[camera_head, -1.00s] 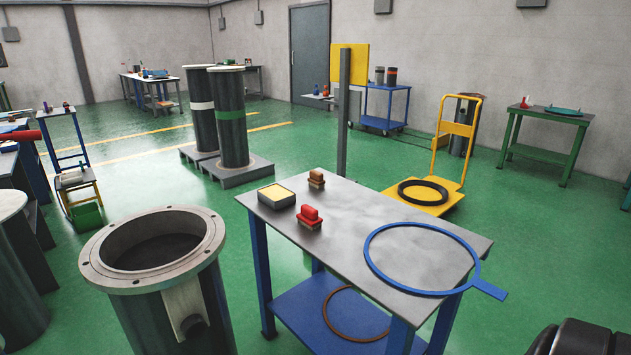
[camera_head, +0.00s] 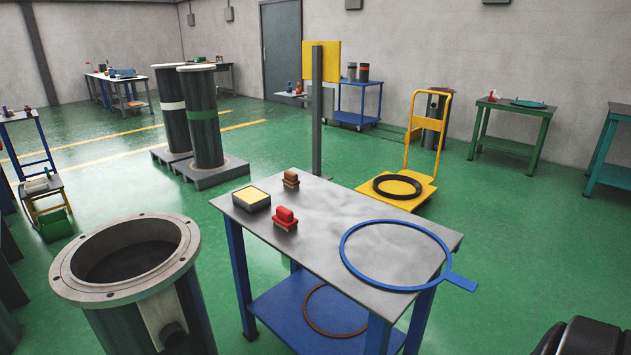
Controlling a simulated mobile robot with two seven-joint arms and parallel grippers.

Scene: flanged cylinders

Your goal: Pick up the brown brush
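The brown brush (camera_head: 291,179) stands on the grey top of a blue-legged table (camera_head: 322,248), near its far left edge. A red brush (camera_head: 285,218) stands in front of it, a little to the left. A dark box with a yellow top (camera_head: 251,198) is to its left. None of these things touch each other. Neither of my grippers shows in the head view. A black rounded part at the bottom right corner looks like a piece of my own body.
A blue ring with a tab (camera_head: 397,256) lies on the table's right part, the tab past the edge. A brown ring (camera_head: 336,310) is on the lower shelf. A large flanged cylinder (camera_head: 126,262) stands left of the table. A yellow cart (camera_head: 398,190) stands behind.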

